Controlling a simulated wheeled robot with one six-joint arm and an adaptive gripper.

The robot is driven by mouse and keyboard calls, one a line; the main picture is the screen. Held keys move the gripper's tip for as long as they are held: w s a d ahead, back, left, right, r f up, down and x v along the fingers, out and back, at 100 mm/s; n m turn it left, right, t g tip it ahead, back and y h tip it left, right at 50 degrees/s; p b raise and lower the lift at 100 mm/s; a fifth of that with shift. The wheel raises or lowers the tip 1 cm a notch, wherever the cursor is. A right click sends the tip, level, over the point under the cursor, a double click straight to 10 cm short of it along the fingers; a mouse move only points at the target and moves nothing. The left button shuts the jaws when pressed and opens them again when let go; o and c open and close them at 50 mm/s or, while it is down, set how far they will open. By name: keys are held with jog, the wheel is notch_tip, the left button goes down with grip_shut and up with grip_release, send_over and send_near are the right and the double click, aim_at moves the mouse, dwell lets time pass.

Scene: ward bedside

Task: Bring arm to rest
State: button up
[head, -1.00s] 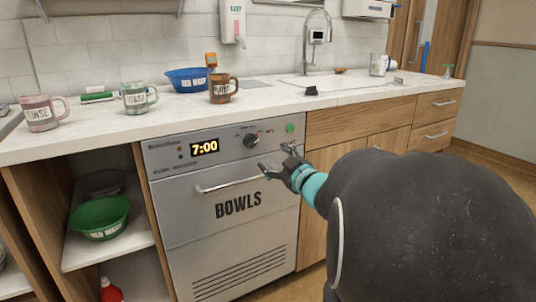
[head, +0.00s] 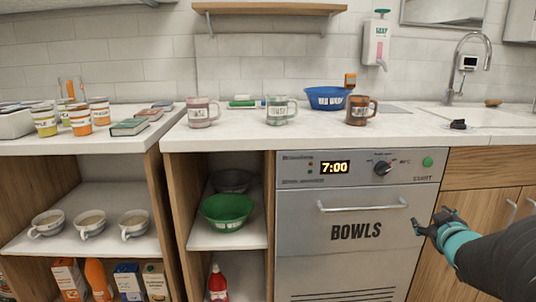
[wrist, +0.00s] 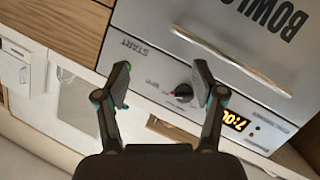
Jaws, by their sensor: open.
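My gripper (head: 432,222) is at the right in the head view, in front of the right edge of the grey bowl washer (head: 310,215). It is open and empty. In the wrist view my gripper (wrist: 160,88) shows its two fingers spread apart, with the washer's dial (wrist: 184,92) seen between them. The washer door is shut, its handle (head: 362,205) is level, and the display (head: 335,168) reads 7:00. The green START button (head: 428,162) is above my gripper, apart from it. Most of my arm is beyond the right edge of the head view.
The counter (head: 225,137) carries several mugs, a blue bowl (head: 326,98) and a sink (head: 500,117). A green bowl (head: 227,211) sits on the open shelf left of the washer. Cups (head: 134,224) and cartons fill shelves further left. Wooden cabinet doors (head: 480,200) are behind my arm.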

jog(key=s+a+f+m+g+h, duration=0.2)
jog(key=s+f+m+g, duration=0.3)
jog(key=s+f+g, duration=0.5)
jog(key=s+a+r+y, duration=0.1)
jog(key=s+a, duration=0.3)
jog(key=a, duration=0.4)
jog(key=s+a+r+n+y, duration=0.1)
jog(key=s+a+r+y, duration=0.1)
jog(key=s+a, duration=0.3)
jog(key=s+a+r+n+t+y, duration=0.1)
jog(key=s+a+y, duration=0.2)
jog(key=a, duration=0.8)
jog(key=shift+s+r, duration=0.35)
jog(key=shift+s, duration=0.7)
